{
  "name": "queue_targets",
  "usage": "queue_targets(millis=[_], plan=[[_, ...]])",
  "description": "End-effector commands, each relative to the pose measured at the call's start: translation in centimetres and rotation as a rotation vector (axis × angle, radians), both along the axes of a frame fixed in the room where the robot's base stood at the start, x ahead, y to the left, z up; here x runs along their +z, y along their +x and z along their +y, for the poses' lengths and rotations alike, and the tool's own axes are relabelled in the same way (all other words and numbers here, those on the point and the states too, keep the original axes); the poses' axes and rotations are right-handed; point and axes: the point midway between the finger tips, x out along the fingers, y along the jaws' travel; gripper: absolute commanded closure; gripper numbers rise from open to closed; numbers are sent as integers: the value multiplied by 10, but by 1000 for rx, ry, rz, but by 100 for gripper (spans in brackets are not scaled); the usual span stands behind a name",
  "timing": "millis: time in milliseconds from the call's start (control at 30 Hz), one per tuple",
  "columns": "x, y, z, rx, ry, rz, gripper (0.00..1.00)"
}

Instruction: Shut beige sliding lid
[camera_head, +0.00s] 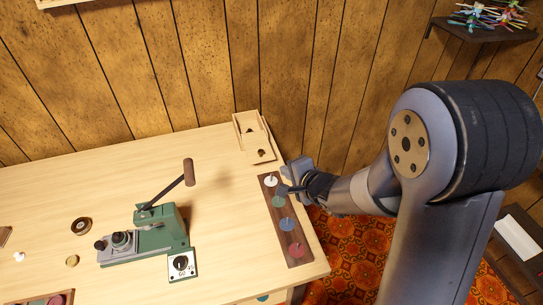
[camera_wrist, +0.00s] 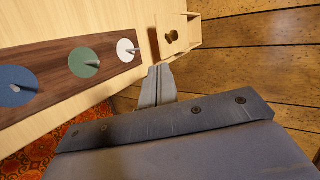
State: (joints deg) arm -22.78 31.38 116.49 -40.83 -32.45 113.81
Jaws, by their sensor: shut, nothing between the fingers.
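The beige sliding lid (camera_head: 256,143) has a dark knob and lies on a pale wooden box (camera_head: 239,125) at the table's back right corner. The lid covers the near part of the box, and the far part looks open, with a small dark thing showing there. In the wrist view the lid (camera_wrist: 165,21) and its knob show at the top, just beyond the fingertips. My gripper (camera_wrist: 159,69) is shut and empty. It is near the table's right edge, on the near side of the box and apart from the knob.
A dark wooden strip (camera_head: 268,190) with white, green, blue and red discs on pegs lies by the gripper. A green lever machine (camera_head: 150,237) stands left of it. The wood-panelled wall (camera_head: 300,60) rises close behind the box. The table between machine and box is clear.

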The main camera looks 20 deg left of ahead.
Motion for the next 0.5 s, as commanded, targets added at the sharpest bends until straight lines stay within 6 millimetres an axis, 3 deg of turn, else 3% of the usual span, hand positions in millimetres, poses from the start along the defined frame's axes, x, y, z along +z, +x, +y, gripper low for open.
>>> queue_targets(millis=[367, 500], plan=[[-41, 46, 49, 0, -3, 1, 100], [-38, 60, 64, 0, -2, -1, 100]])
